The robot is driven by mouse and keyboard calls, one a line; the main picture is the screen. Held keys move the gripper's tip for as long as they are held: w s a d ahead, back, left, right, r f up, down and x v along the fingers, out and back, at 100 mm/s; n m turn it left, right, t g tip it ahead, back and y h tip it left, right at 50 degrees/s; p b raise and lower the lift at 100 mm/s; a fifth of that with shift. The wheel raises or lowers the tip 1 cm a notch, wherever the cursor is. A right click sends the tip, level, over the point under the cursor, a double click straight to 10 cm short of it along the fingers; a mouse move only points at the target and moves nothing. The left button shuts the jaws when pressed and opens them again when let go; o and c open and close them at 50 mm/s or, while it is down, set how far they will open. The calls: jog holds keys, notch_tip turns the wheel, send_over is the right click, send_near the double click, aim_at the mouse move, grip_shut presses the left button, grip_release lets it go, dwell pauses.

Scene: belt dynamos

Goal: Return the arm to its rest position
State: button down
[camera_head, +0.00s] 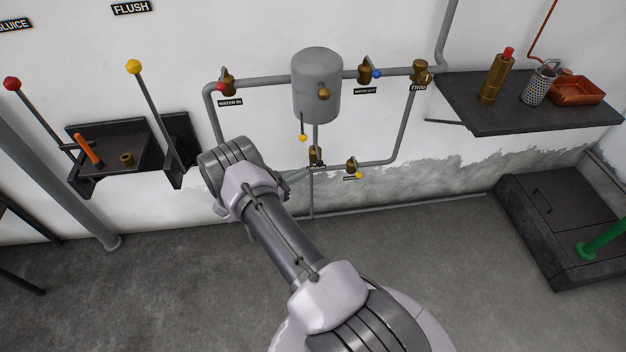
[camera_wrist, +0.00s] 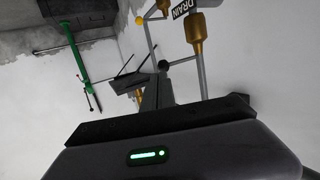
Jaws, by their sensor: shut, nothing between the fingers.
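My arm (camera_head: 280,235) reaches from the lower right of the head view up and left towards the wall, its wrist bent in front of the pipework. My gripper (camera_wrist: 165,82) is shut with nothing in it; its dark fingers show in the middle of the wrist view. In the head view only a small part shows beyond the wrist, beside the lower pipes. A brass valve (camera_wrist: 197,35) with a DRAIN label (camera_wrist: 181,9) is above right of the fingers.
A grey tank (camera_head: 317,85) with pipes and brass valves is on the wall. A black bracket with levers (camera_head: 110,150) is at left. A dark shelf (camera_head: 530,118) holds a brass cylinder, a perforated cup and an orange tray. A dark box (camera_head: 560,235) stands at right. Open floor lies between.

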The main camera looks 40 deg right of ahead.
jog(key=s+p+v, duration=0.1)
jog(key=p+v, duration=0.2)
jog(key=v, duration=0.6)
jog(key=s+a+r+n+g+y, duration=0.1)
jog(key=s+a+r+n+y, duration=0.2)
jog(key=r, duration=0.7)
jog(key=s+a+r+n+g+y, duration=0.15)
jog(key=a+r+y, duration=0.25)
jog(key=r, duration=0.7)
jog(key=s+a+r+n+t+y, duration=0.5)
jog(key=s+a+r, duration=0.2)
jog(key=s+a, duration=0.2)
jog(key=s+a+r+n+t+y, duration=0.5)
jog(key=s+a+r, duration=0.2)
jog(key=s+a, duration=0.3)
jog(key=shift+a+r+y, duration=0.2)
jog(key=shift+r+y, duration=0.2)
jog(key=shift+r+n, duration=0.1)
jog(key=shift+n, duration=0.15)
